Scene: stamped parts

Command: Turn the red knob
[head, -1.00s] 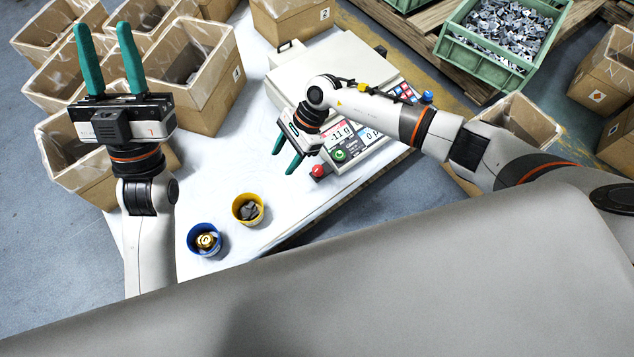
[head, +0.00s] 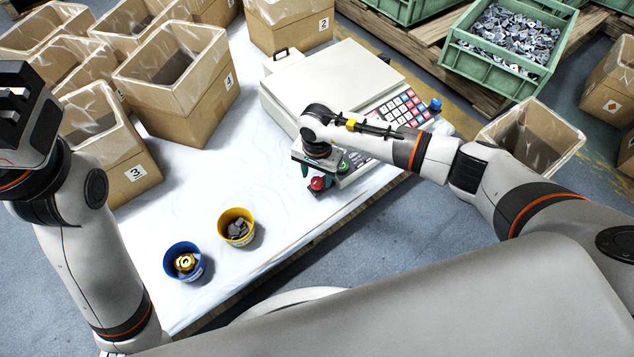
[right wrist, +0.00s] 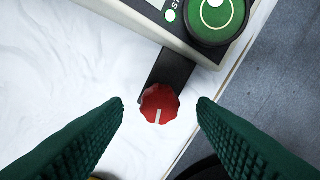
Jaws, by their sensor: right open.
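The red knob (head: 318,183) sits on a dark bracket at the near corner of the cream weighing scale (head: 335,75). In the right wrist view the red knob (right wrist: 160,103) shows a pale pointer line running down from its middle. My right gripper (head: 318,180) points down over the knob. Its green fingers (right wrist: 161,108) are spread, one on each side of the knob, with gaps and no visible contact.
A green button (right wrist: 217,15) is close to the knob on the scale. A blue cup (head: 183,262) and a yellow cup (head: 236,227) hold small parts on the white table (head: 205,185). Cardboard boxes (head: 190,95) stand at the left. The table between cups and scale is clear.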

